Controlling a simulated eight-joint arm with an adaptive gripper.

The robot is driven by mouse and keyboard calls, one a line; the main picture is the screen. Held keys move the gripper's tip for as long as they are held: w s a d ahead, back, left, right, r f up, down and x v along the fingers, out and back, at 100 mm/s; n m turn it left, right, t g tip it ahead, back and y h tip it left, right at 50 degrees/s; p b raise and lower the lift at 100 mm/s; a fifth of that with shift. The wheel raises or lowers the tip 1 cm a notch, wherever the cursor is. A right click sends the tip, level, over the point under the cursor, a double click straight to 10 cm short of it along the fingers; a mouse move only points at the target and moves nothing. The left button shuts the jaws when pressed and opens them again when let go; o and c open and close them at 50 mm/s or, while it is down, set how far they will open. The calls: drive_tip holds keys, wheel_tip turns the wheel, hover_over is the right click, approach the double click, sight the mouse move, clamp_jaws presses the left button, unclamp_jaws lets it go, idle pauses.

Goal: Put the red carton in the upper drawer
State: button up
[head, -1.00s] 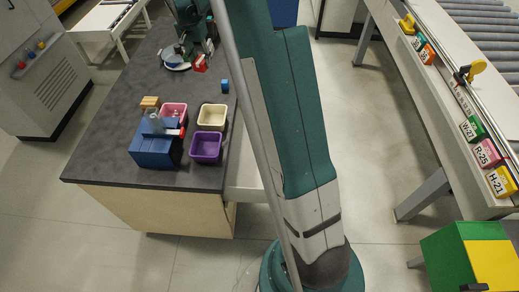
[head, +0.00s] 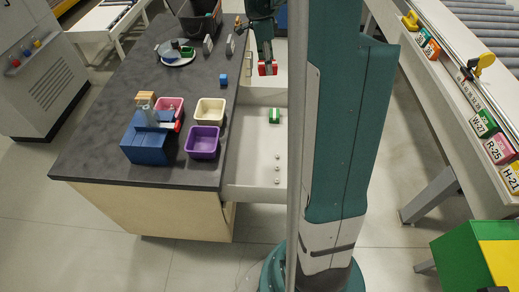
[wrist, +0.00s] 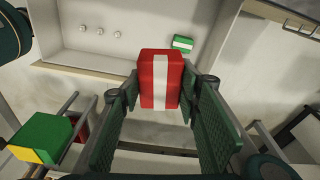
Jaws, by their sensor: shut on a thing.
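The red carton (wrist: 160,65) with a white stripe is between the fingers of my gripper (wrist: 160,95) in the wrist view. My gripper is shut on it. In the head view the red carton (head: 267,69) hangs from my gripper (head: 266,62), right of the dark counter's edge. An open white drawer (head: 250,140) sticks out from the counter, nearer than the gripper in the head view. In the wrist view the drawer (wrist: 150,48) lies beyond the carton, its near wall just ahead of it. My arm hides the drawer's right side in the head view.
A green carton (head: 274,115) and several small round things (head: 277,169) lie in the drawer, with bare floor between. On the counter (head: 90,150) stand purple (head: 203,142), cream and pink bins, a blue device (head: 145,147), a blue cube (head: 223,80) and a round plate.

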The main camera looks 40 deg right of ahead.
drive_tip(key=m+b, duration=0.1)
drive_tip(key=m, duration=0.1)
hover_over(275, 135)
wheel_tip(275, 135, down, 27)
drive_tip(key=shift+w+a, duration=0.15)
drive_tip(key=shift+a, duration=0.15)
drive_tip(key=shift+f, duration=0.2)
idle(0.3)
drive_tip(key=shift+f+b, duration=0.75)
drive_tip(key=shift+f, duration=2.25)
drive_tip(key=shift+f+b, duration=0.45)
drive_tip(key=shift+f, duration=1.45)
drive_tip(key=shift+f, duration=0.15)
